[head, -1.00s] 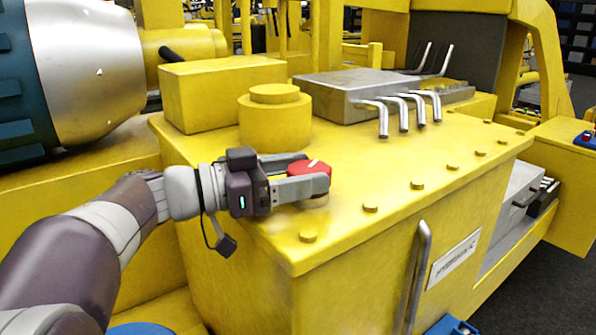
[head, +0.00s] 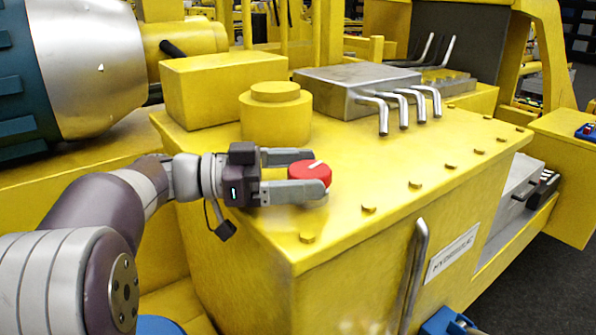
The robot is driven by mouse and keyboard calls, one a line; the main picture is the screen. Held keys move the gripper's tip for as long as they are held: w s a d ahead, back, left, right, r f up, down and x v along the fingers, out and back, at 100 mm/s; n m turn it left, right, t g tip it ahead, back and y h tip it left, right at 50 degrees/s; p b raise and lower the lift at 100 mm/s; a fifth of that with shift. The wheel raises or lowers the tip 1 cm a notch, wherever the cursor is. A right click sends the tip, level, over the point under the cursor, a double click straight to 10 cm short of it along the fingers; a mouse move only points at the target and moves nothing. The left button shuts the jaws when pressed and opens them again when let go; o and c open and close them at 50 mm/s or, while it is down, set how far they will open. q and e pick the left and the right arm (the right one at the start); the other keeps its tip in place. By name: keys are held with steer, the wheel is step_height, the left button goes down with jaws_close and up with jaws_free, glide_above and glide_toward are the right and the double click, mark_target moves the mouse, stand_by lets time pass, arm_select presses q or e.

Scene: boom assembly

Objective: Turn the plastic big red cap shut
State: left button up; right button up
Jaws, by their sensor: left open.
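The big red cap (head: 312,172) sits near the front left part of the yellow tank's top (head: 370,185) in the head view. It has a white line mark on its top. My left gripper (head: 314,172) comes in from the left and is open, with one finger behind the cap and one in front of it. The front finger hides the cap's lower near side. I cannot tell whether either finger touches the cap. My right gripper is not in view.
A round yellow boss (head: 275,112) and a yellow box (head: 222,90) stand behind my gripper. A grey block (head: 345,90) with several bent metal pipes stands farther back. Low bolts line the tank's right edge. A bent metal handle (head: 415,275) is on the front face.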

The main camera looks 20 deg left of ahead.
arm_select(q)
steer(key=b+v, duration=0.2)
steer(key=v, duration=0.1)
steer(key=b+v, duration=0.1)
steer(key=shift+s+a+f, duration=0.1)
steer(key=shift+a+f, duration=0.3)
steer(key=b+v, duration=0.2)
steer(key=v, duration=0.5)
steer(key=shift+s+a+r, duration=0.25)
steer(key=shift+a+r, duration=0.1)
steer(key=shift+r, duration=0.05)
steer(key=shift+d+r, duration=0.1)
